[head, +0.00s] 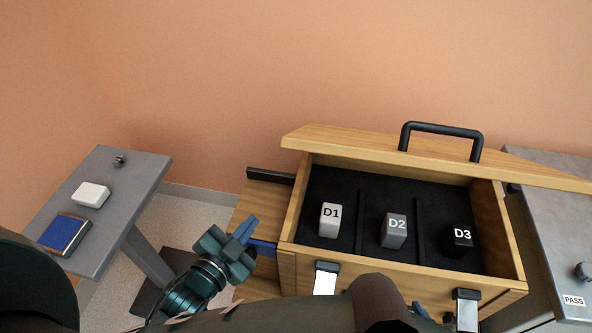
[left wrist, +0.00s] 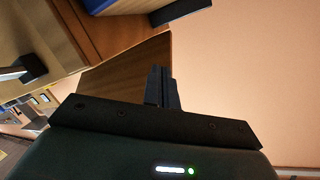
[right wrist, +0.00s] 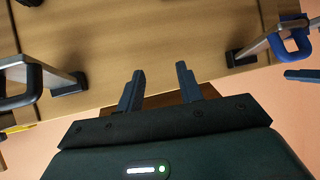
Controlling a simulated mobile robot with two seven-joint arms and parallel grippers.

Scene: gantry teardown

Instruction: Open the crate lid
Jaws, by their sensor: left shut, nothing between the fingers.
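The wooden crate (head: 289,270) stands at the right of the head view, its black-lined inside open to sight. The lid (head: 340,140) is at the crate's back, away from the front rim, with a black handle (head: 441,128). Blocks D1 (head: 330,221), D2 (head: 394,231) and D3 (head: 458,241) sit inside. My left gripper (head: 246,230) is shut and empty just left of the crate; its closed fingers show in the left wrist view (left wrist: 160,88). My right gripper (right wrist: 160,86) is open and empty, with wood beyond its fingers. My own arm hides part of the crate's front.
Two latches, left (head: 326,279) and right (head: 467,308), are on the crate's front. A grey side table (head: 125,200) at left holds a white box (head: 91,194) and a blue box (head: 64,233). Another grey surface (head: 550,235) is at right.

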